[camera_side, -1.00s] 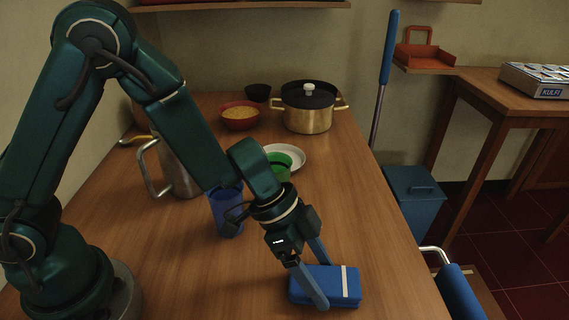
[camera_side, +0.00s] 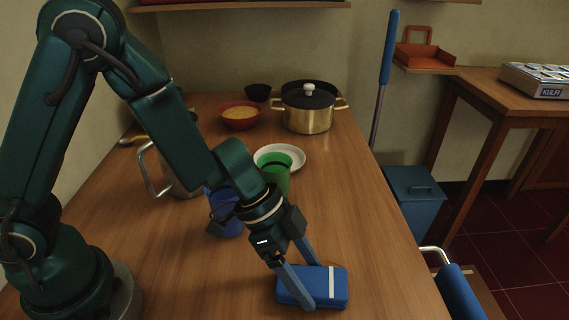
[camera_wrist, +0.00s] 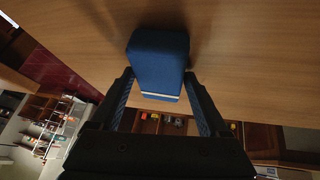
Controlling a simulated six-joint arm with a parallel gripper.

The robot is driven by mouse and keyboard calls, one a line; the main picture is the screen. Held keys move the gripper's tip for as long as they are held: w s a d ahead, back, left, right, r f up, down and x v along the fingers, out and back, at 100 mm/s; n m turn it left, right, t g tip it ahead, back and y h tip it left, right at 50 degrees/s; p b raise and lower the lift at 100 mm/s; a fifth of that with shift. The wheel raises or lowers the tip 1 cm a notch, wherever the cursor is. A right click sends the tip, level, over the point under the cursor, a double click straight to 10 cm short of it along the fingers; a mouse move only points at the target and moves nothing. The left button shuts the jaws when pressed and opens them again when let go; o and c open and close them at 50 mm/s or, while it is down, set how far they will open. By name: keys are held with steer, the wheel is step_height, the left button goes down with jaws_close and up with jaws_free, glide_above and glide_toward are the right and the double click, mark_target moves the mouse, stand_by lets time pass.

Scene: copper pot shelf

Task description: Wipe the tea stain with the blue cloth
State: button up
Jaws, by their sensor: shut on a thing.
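The blue cloth (camera_side: 313,287) is a folded block with a white stripe, at the front of the wooden table (camera_side: 370,220). My gripper (camera_side: 311,285) is shut on it, one finger on each side. The cloth is low, at or just above the table top; I cannot tell whether it touches. In the wrist view the cloth (camera_wrist: 160,62) sits between the two fingers (camera_wrist: 158,88). I see no tea stain on the table in either view; it may be hidden under the cloth or my arm.
A blue cup (camera_side: 226,222) and a steel jug (camera_side: 172,172) stand behind my forearm. A red bowl (camera_side: 240,117) and a brass pot (camera_side: 308,108) are at the back. The table's right side is clear.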

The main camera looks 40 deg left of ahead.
steer(key=shift+w+d, duration=2.5)
steer(key=shift+d, duration=0.2)
steer(key=shift+s, duration=0.3)
steer(key=shift+s+a, duration=3.7)
steer(key=shift+a, duration=0.1)
steer(key=shift+w+d, duration=3.85)
steer(key=shift+w, duration=0.05)
steer(key=shift+r, duration=4.05)
